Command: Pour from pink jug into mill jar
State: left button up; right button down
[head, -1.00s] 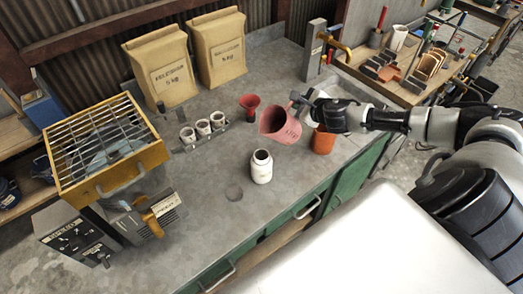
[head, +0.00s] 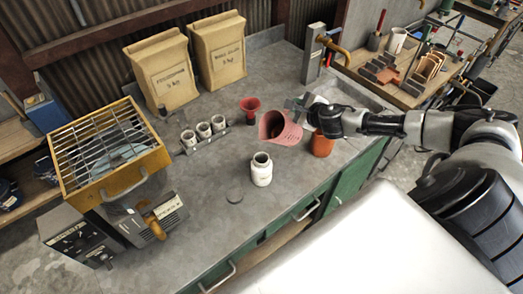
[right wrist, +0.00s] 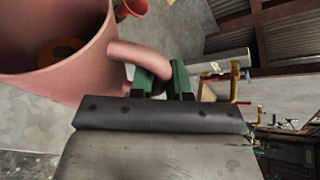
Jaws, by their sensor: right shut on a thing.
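The pink jug (head: 286,131) is held above the bench by my right gripper (head: 306,113). It is tilted, its mouth facing left. In the right wrist view the gripper (right wrist: 162,80) is shut on the handle of the pink jug (right wrist: 90,82), and dark material with an orange patch shows inside it. The white mill jar (head: 261,170) stands upright and open on the bench, below and left of the jug, apart from it. No stream shows between jug and jar. My left gripper is not in view.
A red funnel (head: 250,108) stands behind the jar, left of the jug. An orange pot (head: 322,145) is right of the jug. Several small white cups (head: 204,130) stand in a rack at left. The yellow grated machine (head: 107,150) fills the left end.

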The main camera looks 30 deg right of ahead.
jog(key=shift+a+r, duration=0.2)
jog(key=shift+a, duration=0.05)
dwell(0.4)
jog(key=shift+a+r+n+h, duration=0.15)
jog(key=shift+a+n+h, duration=0.05)
jog(key=shift+n+h, duration=0.25)
jog(key=shift+a, duration=0.1)
jog(key=shift+a+r+n+h, duration=0.1)
jog(key=shift+a+n+h, duration=0.15)
jog(key=shift+n, duration=0.2)
jog(key=shift+a, duration=0.1)
jog(key=shift+a+n+t+h, duration=0.3)
jog(key=shift+n, duration=0.1)
jog(key=shift+a, duration=0.15)
dwell(0.4)
jog(key=shift+a+n, duration=0.4)
jog(key=shift+a+h, duration=0.15)
jog(key=shift+h, duration=0.25)
